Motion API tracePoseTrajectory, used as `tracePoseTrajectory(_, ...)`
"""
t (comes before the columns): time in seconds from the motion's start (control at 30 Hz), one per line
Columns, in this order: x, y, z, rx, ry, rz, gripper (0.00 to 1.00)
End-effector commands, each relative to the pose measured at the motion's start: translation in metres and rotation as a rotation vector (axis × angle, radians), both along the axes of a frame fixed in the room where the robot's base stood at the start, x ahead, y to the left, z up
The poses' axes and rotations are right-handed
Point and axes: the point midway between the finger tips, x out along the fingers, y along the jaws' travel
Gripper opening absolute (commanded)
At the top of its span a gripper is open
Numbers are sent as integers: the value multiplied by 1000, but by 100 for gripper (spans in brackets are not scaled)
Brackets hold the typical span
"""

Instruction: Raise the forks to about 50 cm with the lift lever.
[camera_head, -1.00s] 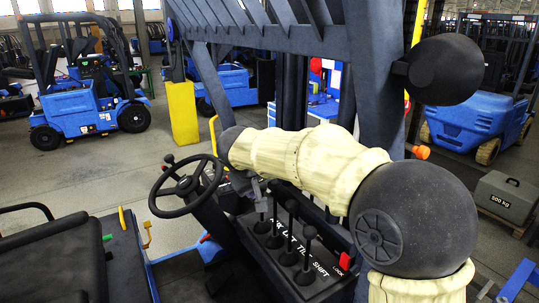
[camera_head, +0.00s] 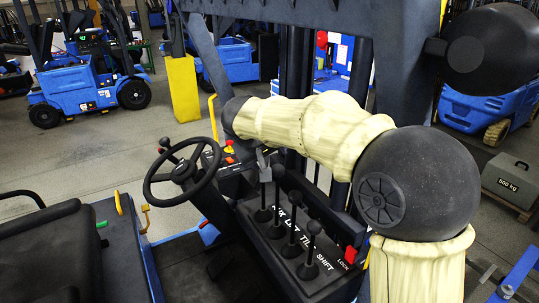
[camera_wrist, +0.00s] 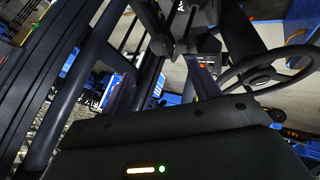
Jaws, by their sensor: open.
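In the head view a row of black ball-topped levers stands on a dark console (camera_head: 328,288) with white lettering that includes LIFT, TILT and SHIFT. The lift lever (camera_head: 278,172) seems to be the second from the far end. My gripper (camera_head: 262,158) is open at the far end of the row, close to the lever tops and partly hidden by my arm. In the wrist view the fingers of my gripper (camera_wrist: 163,88) are apart, with dark lever tops (camera_wrist: 160,45) just beyond them. I cannot tell which levers these are. The forks are not visible.
A steering wheel (camera_head: 182,175) stands left of the console. A red lock switch (camera_head: 350,254) sits at its right edge. Dark mast beams (camera_head: 298,85) rise behind my arm. A 500 kg weight (camera_head: 510,180) is at the right. Open floor lies at the left.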

Motion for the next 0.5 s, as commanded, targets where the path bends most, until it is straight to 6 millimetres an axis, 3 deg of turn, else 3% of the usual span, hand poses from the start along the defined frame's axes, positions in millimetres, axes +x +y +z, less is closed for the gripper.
tracePoseTrajectory(0.5,46,-16,-59,0,2,-6,62)
